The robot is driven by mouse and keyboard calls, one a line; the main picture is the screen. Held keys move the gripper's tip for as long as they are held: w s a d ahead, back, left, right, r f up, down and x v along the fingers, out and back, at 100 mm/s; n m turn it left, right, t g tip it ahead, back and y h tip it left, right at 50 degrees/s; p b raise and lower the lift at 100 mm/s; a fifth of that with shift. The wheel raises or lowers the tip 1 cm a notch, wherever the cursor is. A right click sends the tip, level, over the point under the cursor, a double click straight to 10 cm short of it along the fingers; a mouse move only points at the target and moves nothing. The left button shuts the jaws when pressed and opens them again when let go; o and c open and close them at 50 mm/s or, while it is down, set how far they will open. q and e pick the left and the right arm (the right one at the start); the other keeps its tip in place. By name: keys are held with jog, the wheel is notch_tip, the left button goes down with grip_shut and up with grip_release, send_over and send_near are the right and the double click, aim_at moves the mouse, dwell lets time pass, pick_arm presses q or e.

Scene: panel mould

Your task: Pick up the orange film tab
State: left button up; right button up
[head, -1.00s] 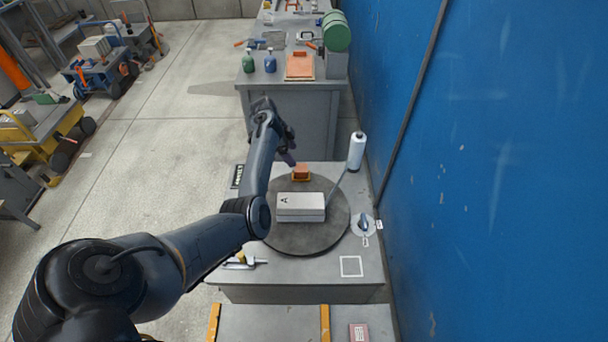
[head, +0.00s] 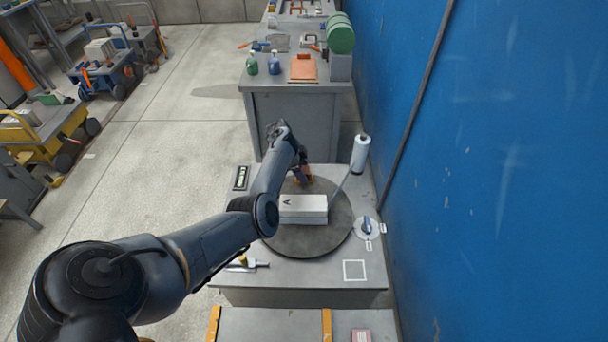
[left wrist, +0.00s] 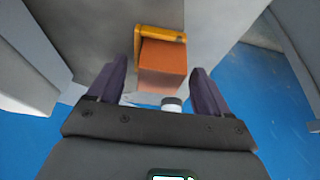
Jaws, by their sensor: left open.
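The orange film tab (left wrist: 163,66) shows in the left wrist view as an orange block with a yellow-orange bracket (left wrist: 162,34) at its far end, against a pale grey surface. My left gripper (left wrist: 159,74) is open, with one dark finger on each side of the tab in the picture. I cannot tell whether the fingers touch it. In the head view, my left gripper (head: 301,177) is at the back edge of the white block (head: 303,216) on the round dark turntable (head: 320,239) and hides most of the tab. My right gripper is in neither view.
A white bottle or roll (head: 360,153) on a thin arm stands right of the gripper. A tool with a yellow part (head: 245,264) lies at the front left. A blue wall (head: 500,170) bounds the right side.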

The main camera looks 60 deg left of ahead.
pick_arm(q)
jog(key=c, duration=1.1)
jog(key=shift+r, duration=0.15)
